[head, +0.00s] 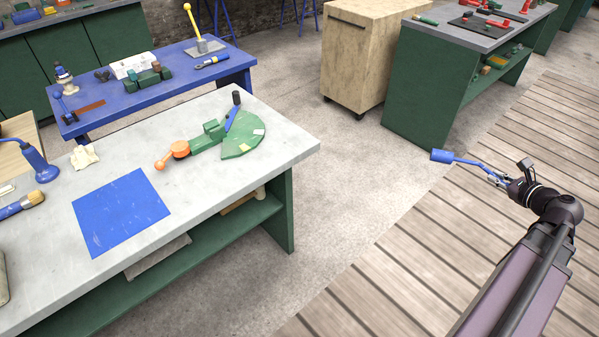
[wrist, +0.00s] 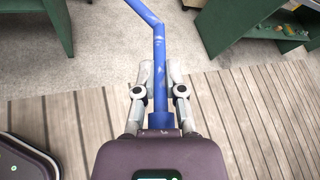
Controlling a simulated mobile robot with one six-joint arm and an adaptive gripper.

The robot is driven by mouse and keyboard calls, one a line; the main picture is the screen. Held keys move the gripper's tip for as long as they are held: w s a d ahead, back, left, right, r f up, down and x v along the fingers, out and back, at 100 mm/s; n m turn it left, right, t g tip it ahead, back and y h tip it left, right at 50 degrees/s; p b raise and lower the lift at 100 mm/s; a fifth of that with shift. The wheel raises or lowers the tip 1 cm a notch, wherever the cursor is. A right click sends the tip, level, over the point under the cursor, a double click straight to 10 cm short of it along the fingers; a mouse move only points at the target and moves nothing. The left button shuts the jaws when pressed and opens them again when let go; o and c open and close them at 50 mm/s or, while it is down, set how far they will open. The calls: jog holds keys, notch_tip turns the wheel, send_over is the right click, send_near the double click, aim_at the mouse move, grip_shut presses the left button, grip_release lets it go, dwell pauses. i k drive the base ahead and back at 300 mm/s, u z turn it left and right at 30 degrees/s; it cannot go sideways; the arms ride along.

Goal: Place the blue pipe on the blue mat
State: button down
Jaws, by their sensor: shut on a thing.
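The blue pipe (head: 466,161) is thin and bent, with a thicker blue cylinder at its far left end. My gripper (head: 497,179) is shut on its near end and holds it in the air over the wooden decking at the right. In the wrist view the pipe (wrist: 159,75) runs up between the fingers of my gripper (wrist: 160,100), and its far end leaves the top of the picture. The blue mat (head: 122,212) lies flat and bare on the grey-topped workbench at the left, well apart from the pipe.
The grey-topped workbench (head: 285,150) also bears a green tool with an orange knob (head: 205,143), a crumpled cloth (head: 84,157) and a brush (head: 22,204). A wooden cabinet (head: 357,62) and a green bench (head: 425,95) stand behind. Open concrete floor (head: 345,185) lies between.

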aim_at(102, 207)
jog(key=k, duration=1.35)
jog(key=u, duration=3.85)
jog(key=i, duration=0.1)
jog(key=z, duration=2.05)
jog(key=i, duration=0.8)
